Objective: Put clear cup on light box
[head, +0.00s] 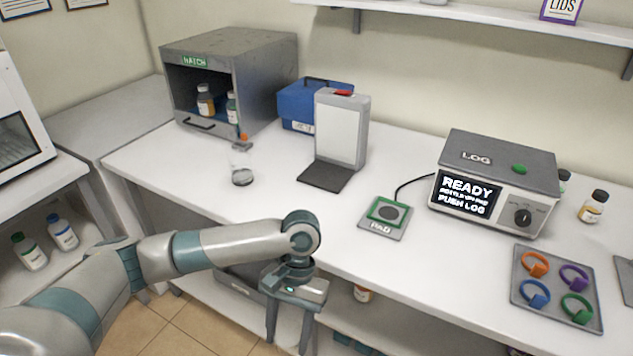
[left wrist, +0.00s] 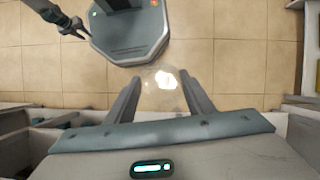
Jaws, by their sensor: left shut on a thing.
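My left gripper (head: 288,335) is low in front of the table's front edge, fingers pointing down. In the left wrist view its two fingers (left wrist: 162,88) are shut on a clear, rounded thing, which looks like the clear cup (left wrist: 158,98), with a bright white glare on it. In the head view the cup cannot be made out between the fingers. The light box (head: 340,130), a white upright panel with a dark foot, stands on the table, behind and above the gripper. My right gripper (left wrist: 72,27) shows small in the left wrist view, its fingers apart and empty.
A clear vessel (head: 242,165) stands left of the light box, near the grey hatch cabinet (head: 275,80). A blue case (head: 298,103) is behind. The green-framed pad (head: 386,225), the log device (head: 490,180) and a ring tray (head: 558,316) are to the right.

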